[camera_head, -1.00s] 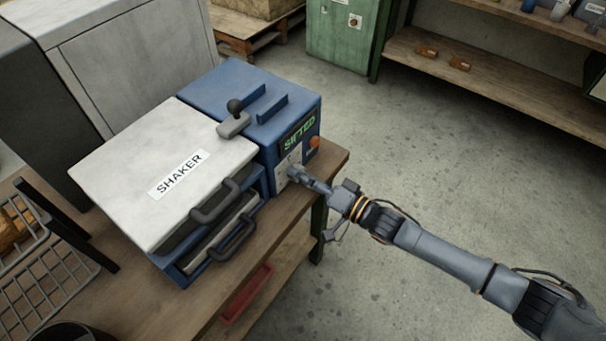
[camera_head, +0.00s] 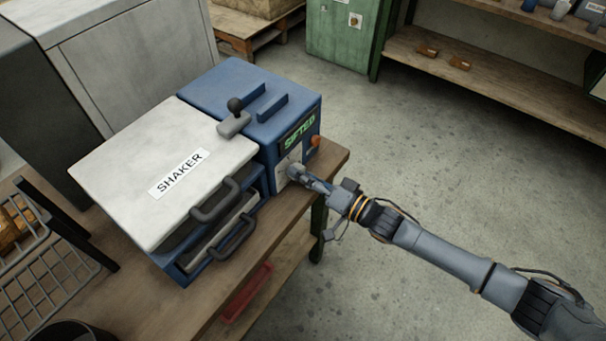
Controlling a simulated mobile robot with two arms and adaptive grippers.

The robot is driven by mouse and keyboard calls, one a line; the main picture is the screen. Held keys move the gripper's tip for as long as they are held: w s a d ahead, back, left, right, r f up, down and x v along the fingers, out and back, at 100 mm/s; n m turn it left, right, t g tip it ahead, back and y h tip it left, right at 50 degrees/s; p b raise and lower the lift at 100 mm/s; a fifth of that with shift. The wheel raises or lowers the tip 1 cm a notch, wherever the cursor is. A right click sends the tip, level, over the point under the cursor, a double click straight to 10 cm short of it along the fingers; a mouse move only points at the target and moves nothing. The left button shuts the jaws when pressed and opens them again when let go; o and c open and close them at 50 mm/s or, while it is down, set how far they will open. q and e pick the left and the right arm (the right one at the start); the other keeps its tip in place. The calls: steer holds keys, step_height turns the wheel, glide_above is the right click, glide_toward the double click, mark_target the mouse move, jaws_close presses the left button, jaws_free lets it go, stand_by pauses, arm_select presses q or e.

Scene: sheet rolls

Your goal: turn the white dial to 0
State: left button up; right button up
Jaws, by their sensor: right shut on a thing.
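The shaker (camera_head: 160,165) stands on a wooden bench, with a white lid labelled SHAKER and a blue control housing (camera_head: 215,95) at its right. My left gripper is not in view.
Two dark handles (camera_head: 215,200) stick out at the shaker's front. A black-knobbed lever (camera_head: 235,117) sits on top. The wooden bench (camera_head: 262,225) has a narrow free strip in front. A wire basket (camera_head: 45,270) stands at the left. The floor at right is open.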

steer(key=n, duration=0.8)
steer(key=shift+n, duration=0.4)
steer(key=n, duration=0.4)
steer(key=shift+f+n+b, duration=0.1)
steer(key=shift+n+b, duration=0.2)
steer(key=shift+b, duration=0.05)
steer(key=n, duration=0.4)
steer(key=shift+b, duration=0.3)
steer(key=n, duration=0.4)
steer(key=shift+b, duration=0.35)
steer(key=n+b, duration=0.1)
steer(key=n, duration=0.3)
steer(key=shift+d+n, duration=0.1)
steer(key=shift+n, duration=0.2)
steer(key=n+b, duration=0.1)
steer(key=n, duration=0.3)
steer(key=shift+n+b, duration=0.3)
steer(key=shift+b, duration=0.05)
steer(key=n+b, duration=0.1)
steer(key=n, duration=0.3)
steer(key=shift+n, duration=0.3)
